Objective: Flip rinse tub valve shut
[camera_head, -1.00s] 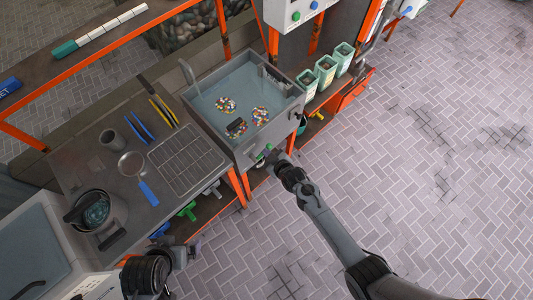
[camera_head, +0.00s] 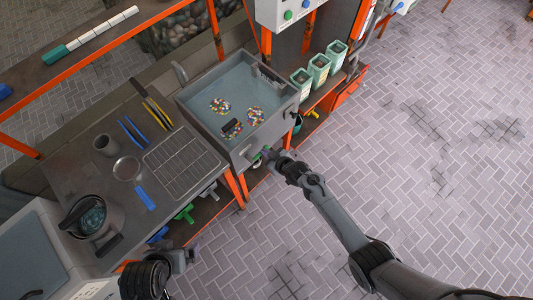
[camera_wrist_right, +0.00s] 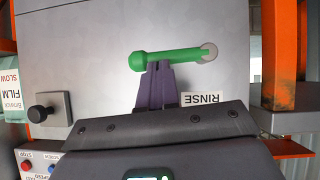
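The rinse tub (camera_head: 240,152) is a grey, water-filled basin at the end of the bench, with colourful flakes in it. Its green valve handle (camera_wrist_right: 165,58) lies nearly level across the tub's grey front in the right wrist view, with its pivot at the right end. A RINSE label (camera_wrist_right: 201,98) is below it. My right gripper (camera_wrist_right: 158,68) has its fingers together, with the tips at the handle near its free left end; the handle does not appear to lie between them. My left gripper (camera_head: 182,259) is low at the bench's front, its fingers unclear.
A black knob (camera_wrist_right: 42,113) is on the panel at left in the wrist view. An orange post (camera_wrist_right: 279,55) stands at right. Several pale green bins (camera_head: 319,68) stand beyond the tub. A drying rack (camera_head: 186,162) and a pot (camera_head: 98,218) are on the bench. The brick floor is open at right.

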